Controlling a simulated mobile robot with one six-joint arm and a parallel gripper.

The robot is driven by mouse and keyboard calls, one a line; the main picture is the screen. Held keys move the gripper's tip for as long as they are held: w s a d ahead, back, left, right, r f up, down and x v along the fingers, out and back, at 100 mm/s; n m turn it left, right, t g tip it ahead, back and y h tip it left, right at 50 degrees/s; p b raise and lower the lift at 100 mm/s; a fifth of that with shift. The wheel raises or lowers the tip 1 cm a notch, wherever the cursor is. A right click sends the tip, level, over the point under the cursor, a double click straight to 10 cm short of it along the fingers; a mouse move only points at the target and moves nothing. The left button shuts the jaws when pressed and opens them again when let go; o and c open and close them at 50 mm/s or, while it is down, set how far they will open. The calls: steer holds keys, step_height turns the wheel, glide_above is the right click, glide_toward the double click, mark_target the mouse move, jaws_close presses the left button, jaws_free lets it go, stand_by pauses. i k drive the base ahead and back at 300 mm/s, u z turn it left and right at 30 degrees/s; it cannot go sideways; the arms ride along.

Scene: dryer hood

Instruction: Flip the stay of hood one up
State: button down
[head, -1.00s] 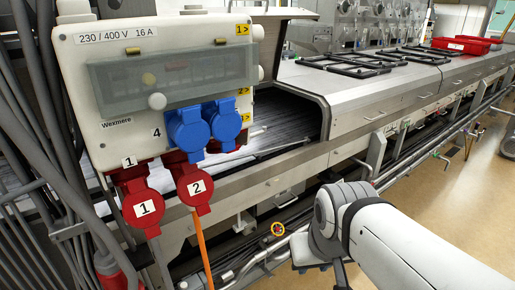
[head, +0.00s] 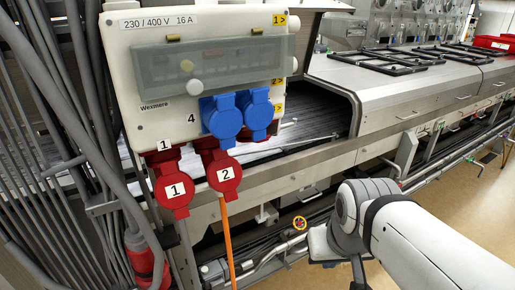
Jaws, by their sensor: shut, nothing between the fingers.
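A thin pale rod (head: 303,147), which may be the stay, lies low and slanting across the front of the dark dryer opening. The left part of it is hidden behind the socket box. To the right of the opening is a closed steel hood (head: 400,88). My gripper is not clearly visible, and no contact with the rod shows.
A socket box (head: 150,75) with blue and red sockets fills the left foreground and blocks much of the opening. Grey cables hang at far left, an orange cable (head: 228,245) below. Black frames (head: 385,60) lie on the hood. Clear floor (head: 450,200) is at the right.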

mark_target(285, 151)
steer(key=u, duration=3.65)
steer(key=k, duration=2)
steer(key=z, duration=1.55)
steer(key=i, duration=0.5)
steer(key=z, duration=0.05)
